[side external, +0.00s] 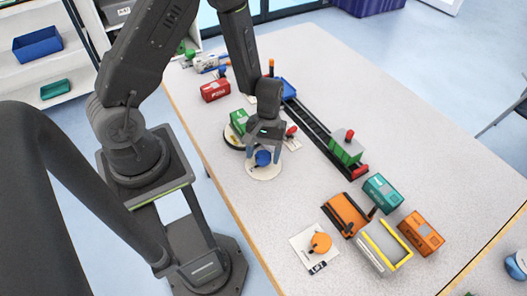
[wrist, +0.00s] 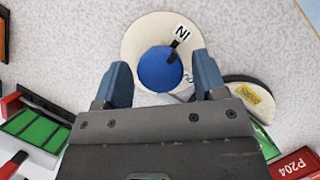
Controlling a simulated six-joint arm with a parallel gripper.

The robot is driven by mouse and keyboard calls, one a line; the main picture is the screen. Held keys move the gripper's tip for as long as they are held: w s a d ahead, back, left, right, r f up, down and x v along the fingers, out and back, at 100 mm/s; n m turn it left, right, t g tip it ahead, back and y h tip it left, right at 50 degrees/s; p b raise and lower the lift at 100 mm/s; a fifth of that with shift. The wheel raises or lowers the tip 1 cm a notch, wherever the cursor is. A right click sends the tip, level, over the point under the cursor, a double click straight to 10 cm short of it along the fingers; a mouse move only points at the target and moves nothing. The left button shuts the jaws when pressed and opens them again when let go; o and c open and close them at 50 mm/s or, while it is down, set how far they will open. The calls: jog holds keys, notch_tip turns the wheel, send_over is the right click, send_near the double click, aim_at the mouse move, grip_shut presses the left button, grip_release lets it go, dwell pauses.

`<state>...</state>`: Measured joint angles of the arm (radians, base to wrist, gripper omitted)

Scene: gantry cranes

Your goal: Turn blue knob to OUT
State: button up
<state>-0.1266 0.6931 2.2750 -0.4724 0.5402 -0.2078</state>
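The blue knob (side external: 263,158) sits on a round cream plate (side external: 264,173) on the table. In the wrist view, the blue knob (wrist: 159,72) has a black pointer aimed at the IN label (wrist: 182,33) on the cream plate (wrist: 140,37). The other label is mostly hidden beside the right finger. My gripper (side external: 264,155) is over the plate, pointing down. In the wrist view my gripper (wrist: 162,80) is open, with one blue-grey finger on each side of the knob. A gap shows at the left finger; contact at the right one is unclear.
A green container (side external: 238,121) on a dark round base stands close behind my gripper. A red knob (side external: 291,131) is close on its right. A rail track (side external: 311,125) carries another green container (side external: 346,147). An orange knob (side external: 320,243) stands toward the front.

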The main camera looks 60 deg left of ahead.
jog(key=c, duration=0.7)
jog(key=shift+c, duration=0.2)
jog(key=shift+m, duration=0.3)
jog(key=m, duration=0.2)
jog(key=m+g+y, duration=0.1)
jog(key=m, duration=0.1)
jog(key=shift+w+y, duration=0.1)
jog(key=shift+y, duration=0.2)
jog(key=m+y, duration=0.1)
jog(key=m, duration=0.3)
jog(key=shift+d+m+y, duration=0.15)
jog(key=shift+m+y, duration=0.25)
jog(key=m, duration=0.2)
jog(key=m+y, duration=0.1)
jog(key=m, duration=0.1)
jog(key=shift+m+y, duration=0.3)
jog(key=shift+d+m+t+y, duration=0.1)
jog(key=shift+m+t+y, duration=0.45)
jog(key=shift+m, duration=1.35)
jog(key=shift+y, duration=0.25)
jog(key=o, duration=0.9)
